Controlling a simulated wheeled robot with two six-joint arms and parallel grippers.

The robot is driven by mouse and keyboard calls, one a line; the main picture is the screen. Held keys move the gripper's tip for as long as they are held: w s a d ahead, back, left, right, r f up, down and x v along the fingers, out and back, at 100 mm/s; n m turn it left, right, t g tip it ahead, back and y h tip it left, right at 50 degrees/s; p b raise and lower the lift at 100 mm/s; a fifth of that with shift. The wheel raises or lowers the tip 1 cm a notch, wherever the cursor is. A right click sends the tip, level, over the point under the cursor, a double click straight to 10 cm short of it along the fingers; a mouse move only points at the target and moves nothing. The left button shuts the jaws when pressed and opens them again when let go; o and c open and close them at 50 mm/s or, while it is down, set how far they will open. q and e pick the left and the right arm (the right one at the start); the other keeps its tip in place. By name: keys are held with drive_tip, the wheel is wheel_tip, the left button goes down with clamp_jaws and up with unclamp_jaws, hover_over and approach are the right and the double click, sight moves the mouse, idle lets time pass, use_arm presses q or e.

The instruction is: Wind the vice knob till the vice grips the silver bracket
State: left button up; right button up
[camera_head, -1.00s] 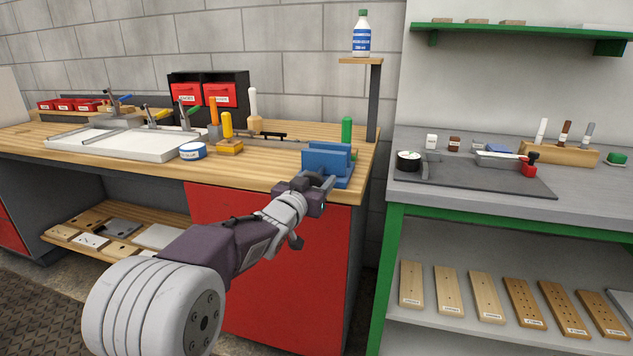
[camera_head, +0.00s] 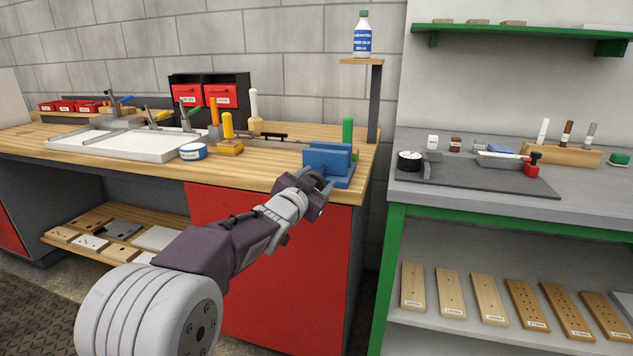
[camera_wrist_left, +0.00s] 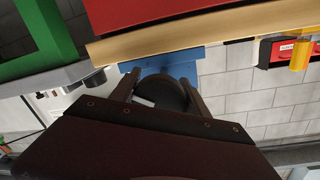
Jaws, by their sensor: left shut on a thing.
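The blue vice (camera_head: 328,158) stands at the right front corner of the wooden bench. It also shows in the left wrist view (camera_wrist_left: 172,65), upside down. My left gripper (camera_head: 318,182) is at the front of the vice, shut on its dark round knob (camera_wrist_left: 166,92), with one finger on each side of it in the left wrist view. The knob is mostly hidden by the gripper in the head view. I cannot make out the silver bracket; the vice plates and my gripper may hide it. My right gripper is not in view.
A green-handled tool (camera_head: 347,130) stands behind the vice, near the post of the bottle shelf (camera_head: 362,61). A yellow-handled tool (camera_head: 228,128) and a blue-white tin (camera_head: 193,151) stand to the left. The grey bench (camera_head: 450,205) is to the right, across a gap.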

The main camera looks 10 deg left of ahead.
use_arm(q)
drive_tip(key=shift+f, duration=0.1)
drive_tip(key=o, duration=1.4)
drive_tip(key=shift+c, duration=0.2)
drive_tip(key=s+a+p, duration=0.1)
drive_tip(key=s+p, duration=0.1)
drive_tip(key=s, duration=0.7)
drive_tip(key=shift+r, duration=0.3)
